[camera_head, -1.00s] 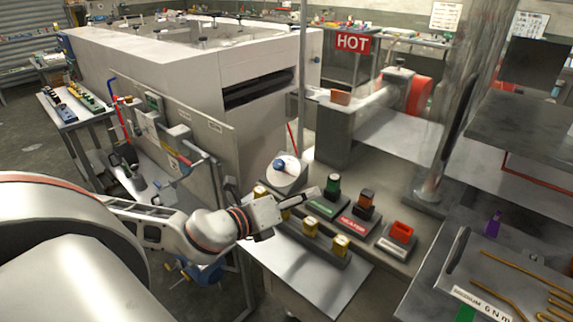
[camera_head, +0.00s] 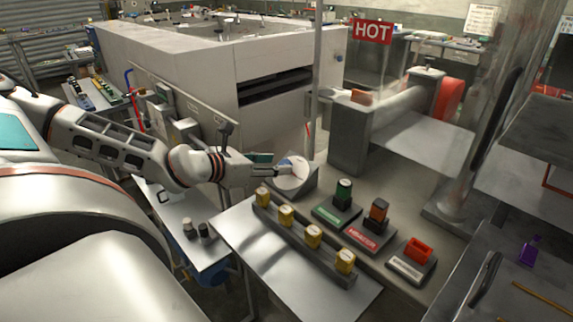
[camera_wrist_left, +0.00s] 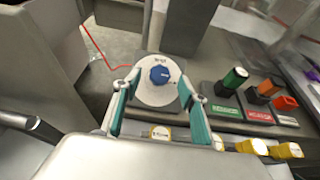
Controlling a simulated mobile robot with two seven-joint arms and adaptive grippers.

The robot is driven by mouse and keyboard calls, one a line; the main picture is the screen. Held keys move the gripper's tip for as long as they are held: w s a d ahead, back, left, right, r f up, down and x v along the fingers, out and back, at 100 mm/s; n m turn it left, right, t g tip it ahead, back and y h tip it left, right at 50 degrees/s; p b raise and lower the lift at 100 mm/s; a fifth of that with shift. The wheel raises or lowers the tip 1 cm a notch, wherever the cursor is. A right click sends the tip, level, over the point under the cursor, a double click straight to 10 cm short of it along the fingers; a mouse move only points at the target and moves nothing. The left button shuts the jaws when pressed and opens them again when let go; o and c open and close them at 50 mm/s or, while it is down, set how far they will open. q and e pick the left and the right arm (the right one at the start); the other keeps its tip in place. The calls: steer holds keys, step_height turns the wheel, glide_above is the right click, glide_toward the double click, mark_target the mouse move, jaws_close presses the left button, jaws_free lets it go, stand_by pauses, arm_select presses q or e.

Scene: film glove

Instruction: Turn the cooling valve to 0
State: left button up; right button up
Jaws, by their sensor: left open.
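The cooling valve is a blue knob on a round white dial plate (camera_head: 293,175), mounted on a grey slanted base. In the left wrist view the blue knob (camera_wrist_left: 160,75) is clear, with small dark lettering above it that I cannot read. My left gripper (camera_head: 282,169) is at the dial in the head view and partly hides the knob. In the left wrist view its teal-padded fingers (camera_wrist_left: 156,104) are open, spread on either side of the dial's lower part. The knob lies beyond the fingertips, between their lines. I cannot tell whether they touch the dial. My right gripper is not in view.
A rail with several yellow blocks (camera_head: 313,236) stands in front of the dial. Green (camera_head: 344,190), orange (camera_head: 379,209) and red (camera_head: 418,249) controls stand to its right. A large white machine (camera_head: 200,62) is behind, with a red HOT sign (camera_head: 373,32) at its right.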

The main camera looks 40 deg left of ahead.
mark_target(284, 164)
arm_select(q)
steer(key=shift+x, duration=2.4)
steer(key=c, duration=1.1)
